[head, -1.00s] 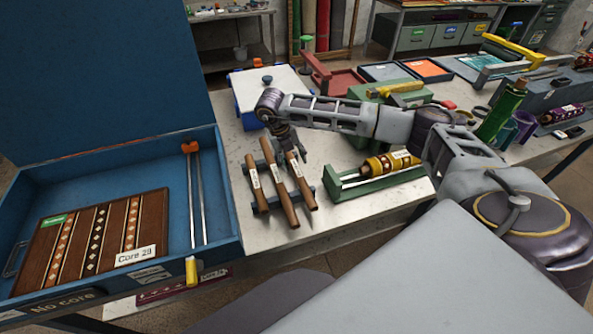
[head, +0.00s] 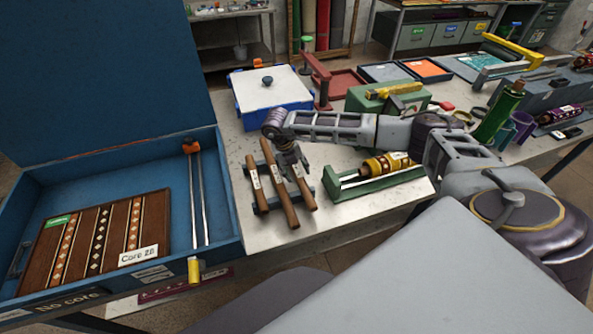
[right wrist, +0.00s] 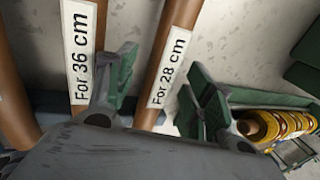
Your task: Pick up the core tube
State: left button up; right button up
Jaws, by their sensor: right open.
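Three brown core tubes lie side by side on a dark rack (head: 261,208) on the bench. The right tube (head: 304,196) is labelled "For 28 cm" in the right wrist view (right wrist: 168,60). The middle tube (head: 287,207) is labelled "For 36 cm" there (right wrist: 80,45). The left tube (head: 258,188) shows only partly in the wrist view, its label cut off. My right gripper (right wrist: 160,82) is open, its green-padded fingers on either side of the 28 cm tube; I cannot tell whether they touch it. In the head view my right gripper (head: 294,170) partly covers that tube. My left gripper is out of view.
A green holder (head: 375,187) with a yellow patterned roll stands right of the rack. A white-lidded blue box (head: 270,90) stands behind.

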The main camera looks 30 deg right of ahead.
jog(key=shift+d+f, duration=0.1)
jog(key=shift+f, duration=0.25)
jog(key=shift+c, duration=0.3)
jog(key=c, duration=1.1)
jog(key=shift+r, duration=0.1)
notch_tip(320, 180, up, 10)
jog(key=shift+f+b, duration=0.1)
jog(key=shift+b, duration=0.7)
jog(key=shift+s+r+p, duration=0.3)
jog(key=shift+r+p, duration=0.1)
jog(key=shift+p, duration=0.45)
